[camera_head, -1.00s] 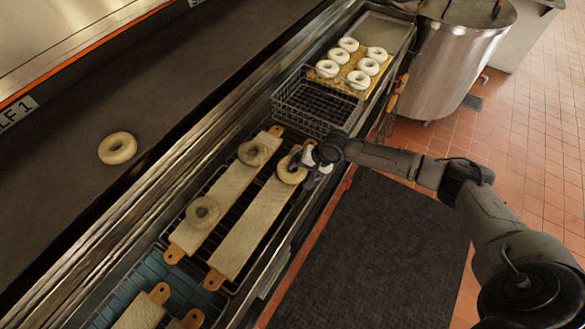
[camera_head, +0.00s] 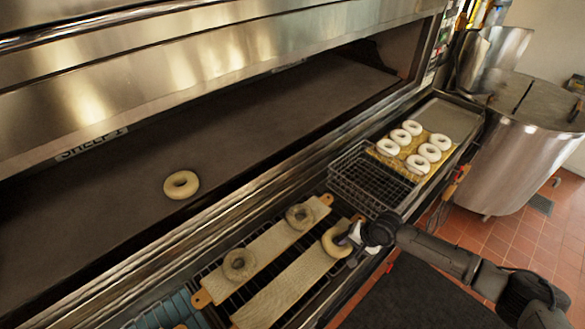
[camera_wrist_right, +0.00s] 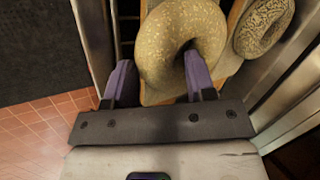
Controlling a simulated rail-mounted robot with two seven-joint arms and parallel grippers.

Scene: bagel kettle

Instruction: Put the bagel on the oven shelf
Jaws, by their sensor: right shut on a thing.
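My right gripper (camera_head: 350,238) is shut on a seeded bagel (camera_head: 330,246) at the right end of the nearer long board (camera_head: 288,287). In the right wrist view, the gripper (camera_wrist_right: 160,80) has one finger in the hole of this bagel (camera_wrist_right: 165,50) and one outside its rim. I cannot tell whether the bagel is lifted off the board. Two darker seeded bagels (camera_head: 299,216) (camera_head: 240,264) lie on the farther board (camera_head: 268,243). A plain bagel (camera_head: 181,185) lies on the dark oven shelf (camera_head: 245,135). My left gripper is not seen.
The oven's metal front edge (camera_head: 215,230) runs between boards and shelf. An empty wire basket (camera_head: 362,183) and a tray with several white bagels (camera_head: 430,152) stand right of the boards. A steel kettle (camera_head: 525,150) is at far right. Much of the shelf is bare.

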